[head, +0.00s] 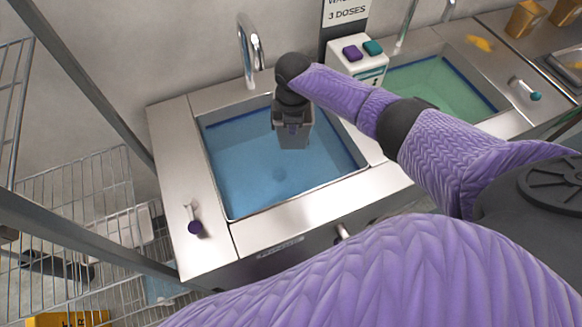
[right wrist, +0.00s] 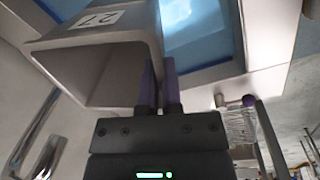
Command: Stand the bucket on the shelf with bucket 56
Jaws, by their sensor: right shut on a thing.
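My right gripper (head: 291,119) is over the blue-filled sink. It is shut on the wall of a grey, square-mouthed bucket (head: 294,136), which hangs below it over the blue liquid. In the right wrist view the purple fingers (right wrist: 160,88) pinch the rim of the bucket (right wrist: 62,62), and its white label (right wrist: 97,18) seems to read 27. Wire shelves (head: 75,190) stand at the left of the head view. No bucket marked 56 is seen. My left gripper is not in view.
The sink (head: 236,227) has a steel rim and a tall tap (head: 249,45) behind it. A dispenser box (head: 357,62) with purple and teal buttons stands between it and a green-filled sink (head: 430,85). Slanting grey posts (head: 85,85) cross before the shelves. A yellow object (head: 68,318) is at lower left.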

